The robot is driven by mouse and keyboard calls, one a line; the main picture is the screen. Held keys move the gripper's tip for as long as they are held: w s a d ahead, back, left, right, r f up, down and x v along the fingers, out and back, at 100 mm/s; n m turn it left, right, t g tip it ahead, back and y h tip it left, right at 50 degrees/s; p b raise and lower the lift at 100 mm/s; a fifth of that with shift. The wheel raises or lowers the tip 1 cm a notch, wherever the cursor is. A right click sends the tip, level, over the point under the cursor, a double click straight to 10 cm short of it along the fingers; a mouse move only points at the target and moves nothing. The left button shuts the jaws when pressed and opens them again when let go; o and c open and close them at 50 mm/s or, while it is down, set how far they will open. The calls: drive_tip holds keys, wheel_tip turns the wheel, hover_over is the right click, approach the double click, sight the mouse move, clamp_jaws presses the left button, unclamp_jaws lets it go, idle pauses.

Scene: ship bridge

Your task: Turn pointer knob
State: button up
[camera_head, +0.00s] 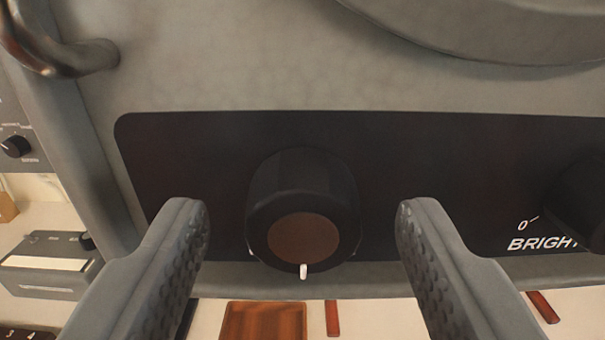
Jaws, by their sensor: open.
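The pointer knob (303,205) is a black round knob with a brown face on a black panel strip. A small white mark on its rim points down in the picture. My gripper (303,222) is open. One finger is on the left of the knob and the other on the right, with clear gaps on both sides. Neither finger appears to touch the knob.
The black panel strip (420,150) is set in a grey console. Another dark knob (580,195) stands at the right edge by the letters "BRIGHT". A metal handle (70,55) is at the upper left. A grey box (50,262) and a brown wooden item (262,320) lie below.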

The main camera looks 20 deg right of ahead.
drive_tip(key=shift+w+d, duration=0.15)
drive_tip(key=shift+w, duration=0.25)
drive_tip(key=c, duration=1)
drive_tip(key=shift+n, duration=0.3)
drive_tip(key=n, duration=0.4)
drive_tip(key=shift+n, duration=0.3)
drive_tip(key=n, duration=0.4)
drive_tip(key=shift+f, duration=0.1)
drive_tip(key=n, duration=0.5)
drive_tip(key=shift+a+n, duration=0.2)
drive_tip(key=shift+n, duration=0.2)
drive_tip(key=n, duration=0.4)
drive_tip(key=shift+f+n, duration=0.15)
drive_tip(key=shift+n, duration=0.25)
